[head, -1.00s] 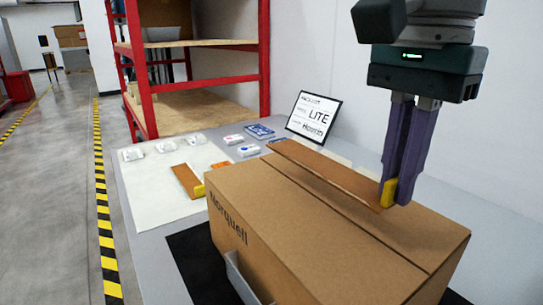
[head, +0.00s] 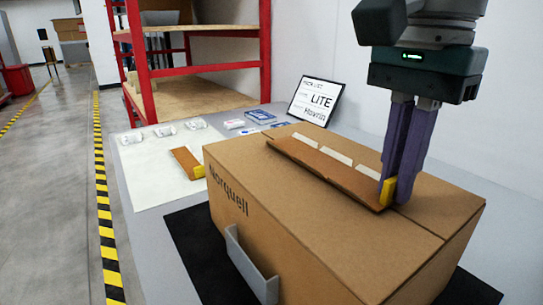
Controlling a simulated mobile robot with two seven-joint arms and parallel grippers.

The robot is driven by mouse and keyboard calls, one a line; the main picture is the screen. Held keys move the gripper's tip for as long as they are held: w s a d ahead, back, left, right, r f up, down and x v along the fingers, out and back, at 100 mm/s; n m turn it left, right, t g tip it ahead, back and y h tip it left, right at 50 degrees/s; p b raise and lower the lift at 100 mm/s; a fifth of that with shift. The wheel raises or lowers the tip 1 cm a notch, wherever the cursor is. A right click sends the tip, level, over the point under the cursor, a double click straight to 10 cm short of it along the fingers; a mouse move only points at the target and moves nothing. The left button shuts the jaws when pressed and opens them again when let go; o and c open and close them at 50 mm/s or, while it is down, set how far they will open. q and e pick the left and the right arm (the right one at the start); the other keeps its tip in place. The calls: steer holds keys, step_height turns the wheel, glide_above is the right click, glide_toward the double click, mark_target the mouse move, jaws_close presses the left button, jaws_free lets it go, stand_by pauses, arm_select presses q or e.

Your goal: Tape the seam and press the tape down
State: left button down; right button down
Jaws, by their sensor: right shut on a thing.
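A closed brown carton (head: 275,240) marked "Norquell" stands on the table, with a seam (head: 415,223) along its top. My right gripper (head: 392,190) points down over the carton's top and is shut on the yellow tab end of a long brown tape strip (head: 325,172). The strip lies along the seam line, its near end slightly raised; whether the rest touches the carton is unclear. A second brown strip (head: 186,163) with a yellow tab lies on the white sheet behind the carton. My left gripper is not in view.
White patches (head: 337,156) show along the strip's far side. A grey bracket (head: 250,265) stands against the carton's front on a black mat (head: 205,255). The white sheet (head: 150,185) holds small white items. A sign (head: 315,98) and red shelving (head: 195,70) stand behind.

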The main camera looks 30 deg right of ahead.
stand_by(0.6)
steer(key=shift+f, duration=0.2)
stand_by(0.4)
steer(key=c, duration=0.9)
jaws_free()
steer(key=shift+r, duration=0.15)
steer(key=shift+r+p, duration=1)
steer(key=shift+r, duration=0.55)
steer(key=shift+r+p, duration=1.35)
steer(key=shift+r, duration=0.55)
